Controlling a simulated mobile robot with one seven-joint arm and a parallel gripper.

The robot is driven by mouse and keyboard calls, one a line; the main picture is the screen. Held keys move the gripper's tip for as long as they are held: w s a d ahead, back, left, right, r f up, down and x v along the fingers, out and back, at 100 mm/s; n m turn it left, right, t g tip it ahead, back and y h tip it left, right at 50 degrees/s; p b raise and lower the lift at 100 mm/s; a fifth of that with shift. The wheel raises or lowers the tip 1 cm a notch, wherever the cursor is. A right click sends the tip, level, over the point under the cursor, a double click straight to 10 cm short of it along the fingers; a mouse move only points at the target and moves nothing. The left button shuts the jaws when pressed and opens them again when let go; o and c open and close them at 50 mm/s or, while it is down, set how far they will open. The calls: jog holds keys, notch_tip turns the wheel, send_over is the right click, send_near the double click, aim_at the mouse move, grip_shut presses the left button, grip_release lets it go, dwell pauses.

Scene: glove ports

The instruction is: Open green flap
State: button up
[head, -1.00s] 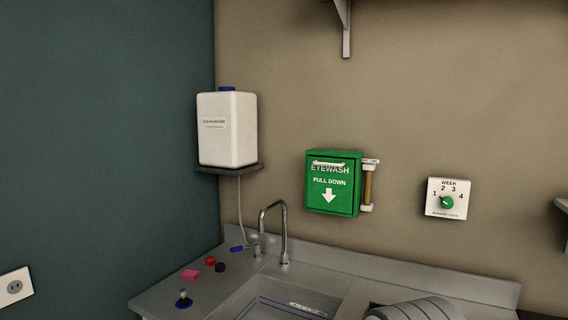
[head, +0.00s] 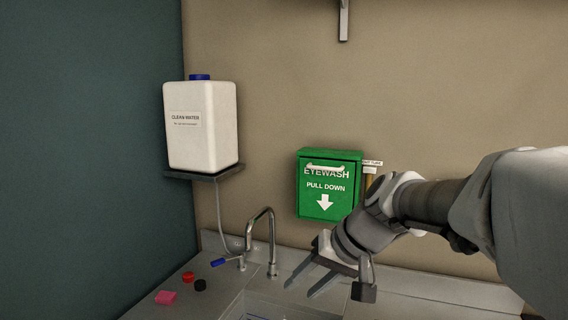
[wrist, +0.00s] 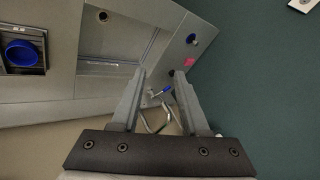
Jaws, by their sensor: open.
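The green eyewash box (head: 330,186) hangs on the beige wall in the head view. Its green front flap, marked "PULL DOWN" with a white down arrow, is closed, and a white handle (head: 324,167) runs along its top. My gripper (head: 298,285) is open and empty, below and to the left of the box, over the sink counter. In the wrist view my gripper (wrist: 160,85) has its two fingers apart and points down toward the faucet and counter. The eyewash box does not show in the wrist view.
A chrome faucet (head: 271,240) stands left of my gripper by the sink. A white water container (head: 201,126) sits on a small shelf (head: 204,173) at the left. Red, black and pink items (head: 166,297) lie on the counter.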

jog(key=w+d+r+m+t+y+p, duration=0.1)
jog(key=w+d+r+m+y, duration=0.15)
jog(key=w, duration=0.85)
jog(key=m+t+y+p, duration=0.3)
jog(key=m+t+y, duration=0.15)
jog(key=t, duration=0.35)
send_near(325, 168)
jog(key=shift+y, duration=0.3)
jog(key=p+x, duration=0.1)
jog(key=x, duration=0.2)
jog(key=p+x, duration=0.2)
jog(key=x, duration=0.2)
jog(key=p+x, duration=0.2)
jog(key=x, duration=0.1)
jog(key=shift+w+d+f, duration=0.15)
jog(key=shift+w+f, duration=0.15)
jog(key=shift+w, duration=0.15)
grip_shut()
